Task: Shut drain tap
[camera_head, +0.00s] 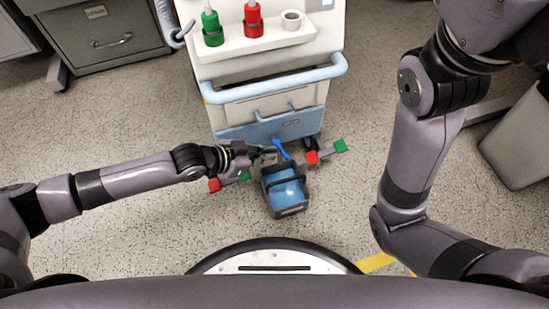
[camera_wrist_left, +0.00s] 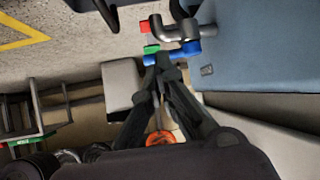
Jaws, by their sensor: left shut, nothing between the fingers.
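A blue tap (camera_head: 280,148) sits low on the front of the white and blue machine (camera_head: 272,128), above a grey bucket (camera_head: 285,190) with blue liquid in it. My left gripper (camera_head: 268,153) is shut and empty just left of the tap. In the left wrist view my closed fingertips (camera_wrist_left: 163,62) are at the blue tap piece (camera_wrist_left: 188,49), which passes close beside or behind them. I cannot tell whether they touch. My right arm shows at the right, but its gripper is out of view.
Red (camera_head: 312,157) and green (camera_head: 341,145) pedals stand by the machine's base, with more left of the bucket. A pale blue handle bar (camera_head: 272,88) crosses above. A grey cabinet (camera_head: 105,38) and a bin (camera_head: 515,145) stand aside. The speckled floor between is free.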

